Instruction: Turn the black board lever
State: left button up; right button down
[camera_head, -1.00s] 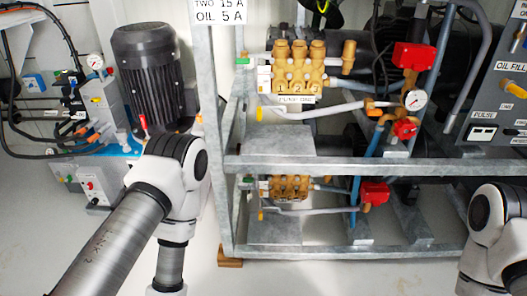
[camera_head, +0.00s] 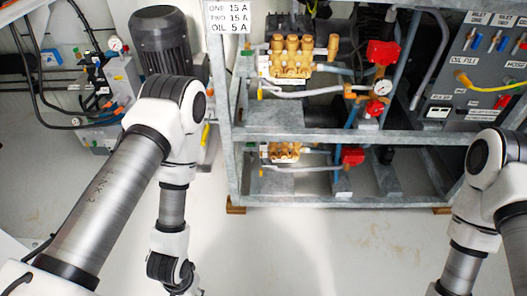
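A grey board (camera_head: 448,92) with labels such as OIL FILL and several levers stands at the right edge. My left arm comes in from the left and runs down past the bottom edge; my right arm is at the lower right, in front of the board's lower area. Both grippers are out of view.
A galvanized frame (camera_head: 330,136) holds brass pumps (camera_head: 291,58) with red parts (camera_head: 383,52). A dark motor (camera_head: 165,45) and a hose unit (camera_head: 115,85) stand at the left. White floor (camera_head: 300,250) in front is clear.

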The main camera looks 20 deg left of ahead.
aim_at(459, 111)
jog(key=i+l+z, duration=0.25)
jog(key=i+l, duration=0.2)
jog(key=i+l+z, duration=0.3)
jog(key=i+l, duration=0.2)
jog(key=l, duration=0.1)
